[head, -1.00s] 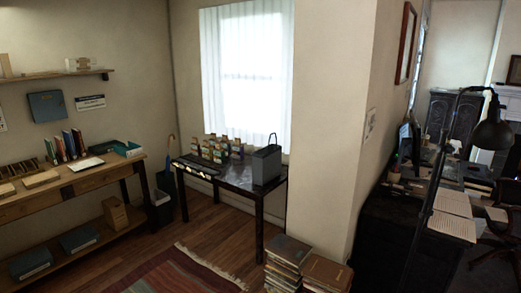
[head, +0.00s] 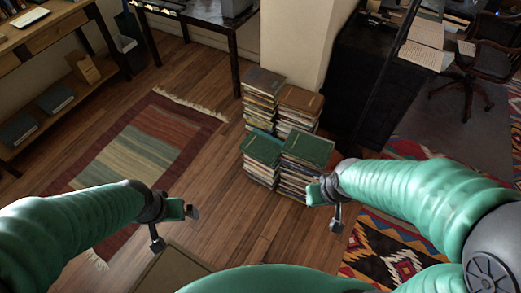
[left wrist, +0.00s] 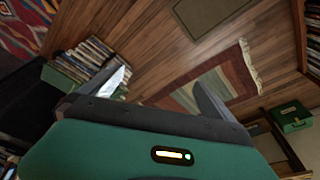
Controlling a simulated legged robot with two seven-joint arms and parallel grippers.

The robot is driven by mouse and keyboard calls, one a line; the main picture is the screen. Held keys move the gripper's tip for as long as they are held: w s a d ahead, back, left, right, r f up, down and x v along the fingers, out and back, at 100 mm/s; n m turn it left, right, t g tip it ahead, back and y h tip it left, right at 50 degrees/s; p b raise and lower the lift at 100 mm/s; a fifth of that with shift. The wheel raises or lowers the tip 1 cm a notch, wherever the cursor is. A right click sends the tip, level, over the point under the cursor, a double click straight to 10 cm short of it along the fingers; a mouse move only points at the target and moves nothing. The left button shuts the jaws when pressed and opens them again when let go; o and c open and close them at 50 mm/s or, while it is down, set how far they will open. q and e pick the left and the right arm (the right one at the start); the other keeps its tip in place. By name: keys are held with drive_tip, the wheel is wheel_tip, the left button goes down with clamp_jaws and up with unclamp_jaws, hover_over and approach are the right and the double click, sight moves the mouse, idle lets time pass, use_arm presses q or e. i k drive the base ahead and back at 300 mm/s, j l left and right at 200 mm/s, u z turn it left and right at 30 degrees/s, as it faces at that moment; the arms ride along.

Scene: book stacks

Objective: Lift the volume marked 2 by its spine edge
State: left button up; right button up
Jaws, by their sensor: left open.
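Several book stacks stand together on the wooden floor by the wall corner. The two nearer stacks are topped by green volumes, a left one (head: 262,148) and a right one (head: 308,148). The two farther stacks are topped by a grey-brown volume (head: 264,82) and a brown volume (head: 301,99). I cannot read a 2 on any of them. My left gripper (head: 175,228) is open and empty, left of and apart from the stacks; its fingers also show in the left wrist view (left wrist: 161,76). My right gripper (head: 324,211) looks open and empty, appearing just right of the nearer right stack.
A striped rug (head: 130,150) lies left of the stacks, and a patterned rug (head: 385,255) lies to the right. A black cabinet (head: 350,85) stands behind right. A wooden shelf table (head: 50,35) is at far left. Bare floor (head: 215,190) lies between the striped rug and the stacks.

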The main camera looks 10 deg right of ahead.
sight(263, 150)
drive_tip(key=i+j+z, duration=0.1)
drive_tip(key=j, duration=0.4)
drive_tip(key=i+j+z, duration=0.15)
drive_tip(key=i+j, duration=0.15)
drive_tip(key=j, duration=0.25)
drive_tip(key=i+j+z, duration=0.1)
drive_tip(key=j, duration=0.4)
drive_tip(key=i+j+z, duration=0.15)
drive_tip(key=j, duration=0.4)
drive_tip(key=i+j+z, duration=0.1)
drive_tip(key=j, duration=0.5)
drive_tip(key=i+j+z, duration=0.15)
drive_tip(key=j, duration=0.4)
